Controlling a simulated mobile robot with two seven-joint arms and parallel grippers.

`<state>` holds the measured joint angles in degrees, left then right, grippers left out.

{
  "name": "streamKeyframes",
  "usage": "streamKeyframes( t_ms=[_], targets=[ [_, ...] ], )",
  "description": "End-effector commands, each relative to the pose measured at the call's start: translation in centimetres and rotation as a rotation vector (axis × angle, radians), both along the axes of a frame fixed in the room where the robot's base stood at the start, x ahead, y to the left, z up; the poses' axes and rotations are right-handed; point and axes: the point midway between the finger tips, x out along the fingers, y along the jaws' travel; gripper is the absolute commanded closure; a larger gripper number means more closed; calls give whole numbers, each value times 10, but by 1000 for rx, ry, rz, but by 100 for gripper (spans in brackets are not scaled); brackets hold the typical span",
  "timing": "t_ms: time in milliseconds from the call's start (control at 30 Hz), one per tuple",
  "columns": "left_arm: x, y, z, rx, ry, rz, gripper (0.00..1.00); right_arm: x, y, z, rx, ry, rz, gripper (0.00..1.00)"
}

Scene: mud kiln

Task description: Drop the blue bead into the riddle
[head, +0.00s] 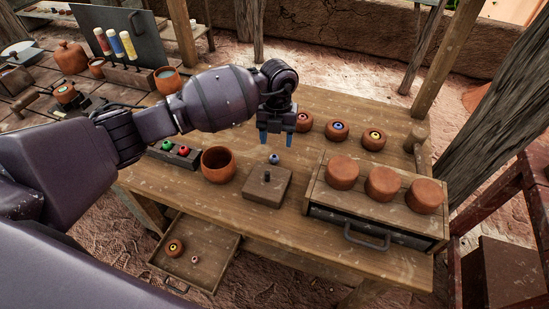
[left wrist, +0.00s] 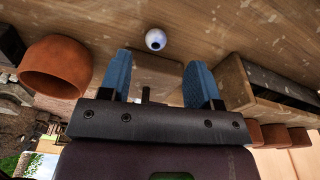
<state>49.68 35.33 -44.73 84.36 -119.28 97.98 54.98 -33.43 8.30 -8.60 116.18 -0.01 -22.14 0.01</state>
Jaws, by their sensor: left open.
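The small blue bead (head: 274,158) lies on the wooden table (head: 330,225), just behind a brown block with an upright peg (head: 267,186). In the left wrist view the bead (left wrist: 155,39) looks pale blue with a dark hole, just beyond and between the fingertips. My left gripper (head: 276,138) points down above and slightly behind the bead; its blue fingers are apart with nothing between them. They also show in the left wrist view (left wrist: 160,75). I cannot tell for sure which thing is the riddle. My right gripper is out of view.
An empty clay pot (head: 218,165) stands left of the block, beside a dark holder (head: 174,154) with green and red beads. A low cabinet (head: 377,216) with clay lids stands right. Several bead-topped clay pieces (head: 337,131) line the back. An open drawer (head: 222,268) juts out below.

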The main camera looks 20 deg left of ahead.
Motion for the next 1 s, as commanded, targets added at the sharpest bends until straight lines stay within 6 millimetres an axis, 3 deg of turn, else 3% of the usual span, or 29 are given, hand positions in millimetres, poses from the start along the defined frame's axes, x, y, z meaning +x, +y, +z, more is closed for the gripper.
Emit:
streamKeyframes(
  t_ms=[267, 567, 833, 1000],
  targets=[
    [-6, 1, -18, -1, 1, 0, 43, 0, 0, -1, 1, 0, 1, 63],
    [-16, 1, -56, -2, 1, 0, 43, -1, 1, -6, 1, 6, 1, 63],
    [-15, 2, -58, -2, -2, 0, 43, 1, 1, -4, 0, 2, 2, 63],
    [-15, 2, -58, -1, -2, 0, 69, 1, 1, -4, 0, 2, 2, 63]
  ],
)
